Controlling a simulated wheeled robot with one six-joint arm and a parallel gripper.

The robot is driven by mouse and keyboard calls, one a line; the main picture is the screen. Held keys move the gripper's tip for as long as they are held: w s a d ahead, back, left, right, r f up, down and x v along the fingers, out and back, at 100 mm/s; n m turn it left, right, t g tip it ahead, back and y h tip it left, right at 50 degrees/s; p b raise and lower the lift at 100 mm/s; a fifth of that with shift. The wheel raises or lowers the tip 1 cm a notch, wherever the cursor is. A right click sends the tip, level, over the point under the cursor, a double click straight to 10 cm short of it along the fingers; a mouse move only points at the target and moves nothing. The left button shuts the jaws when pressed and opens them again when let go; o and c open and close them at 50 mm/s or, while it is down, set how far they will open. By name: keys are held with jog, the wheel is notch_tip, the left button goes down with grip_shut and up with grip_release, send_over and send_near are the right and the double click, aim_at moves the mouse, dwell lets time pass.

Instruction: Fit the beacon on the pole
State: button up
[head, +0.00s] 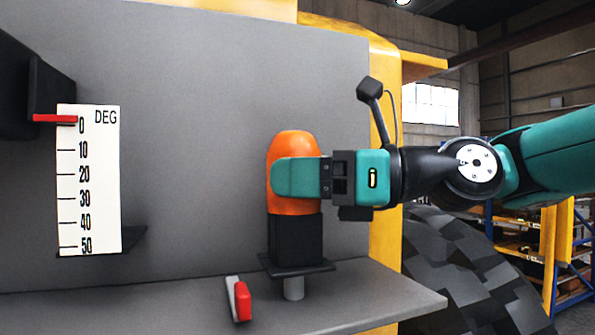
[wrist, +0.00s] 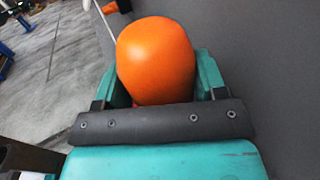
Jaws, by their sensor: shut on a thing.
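The beacon (head: 293,146) has an orange dome and a black square base. It stands upright above the grey shelf, and its dome also fills the middle of the wrist view (wrist: 157,60). My gripper (head: 296,177) is shut on the orange dome, coming from the right, with one finger on each side. The pole (head: 293,288) is a short grey stub under the beacon, with a dark flat plate (head: 297,267) between them. The beacon's base appears to be on or just over this plate; I cannot tell whether it is fully seated.
A red-handled lever (head: 243,301) stands on the shelf (head: 370,300) left of the pole. A white DEG scale (head: 95,180) with a red pointer (head: 54,118) is on the grey panel (head: 200,120) at left. A large tyre (head: 460,270) is at lower right.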

aim_at(298, 208)
jog(key=shift+f+b, duration=0.8)
jog(key=shift+f, duration=1)
jog(key=o, duration=1.2)
jog(key=shift+c, duration=0.2)
